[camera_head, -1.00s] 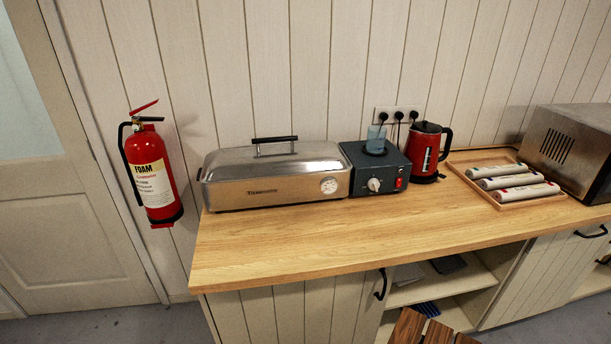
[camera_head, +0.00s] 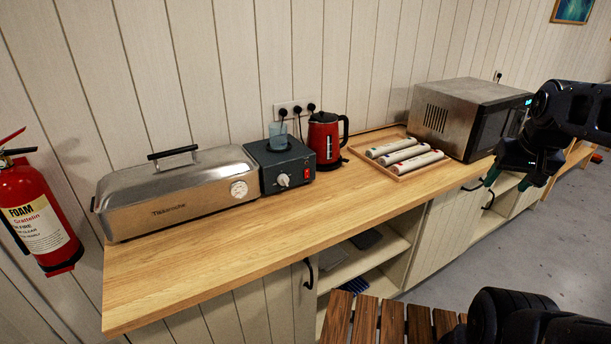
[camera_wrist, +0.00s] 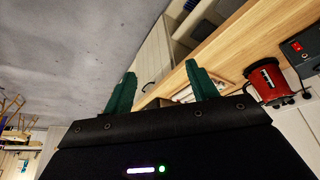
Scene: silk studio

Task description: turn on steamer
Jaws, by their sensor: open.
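The steamer is a long silver metal box (camera_head: 180,190) with a lidded top and a round dial at its right end, on the left of the wooden counter. Beside it on the right stands a dark control box (camera_head: 282,166) with a white knob (camera_head: 283,180) and a red switch (camera_head: 306,174). The red switch also shows at the upper right of the wrist view (camera_wrist: 297,46). My gripper (camera_head: 507,182) is at the right, in front of the microwave and well away from the box. In the wrist view its green fingers (camera_wrist: 158,85) are apart with nothing between them.
A red kettle (camera_head: 325,142), a wooden tray (camera_head: 408,172) with rolled cloths and a microwave (camera_head: 470,112) stand along the counter (camera_head: 250,235). A slatted wooden stool (camera_head: 375,318) stands below its front. The counter's front strip is clear. A fire extinguisher (camera_head: 35,215) hangs at left.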

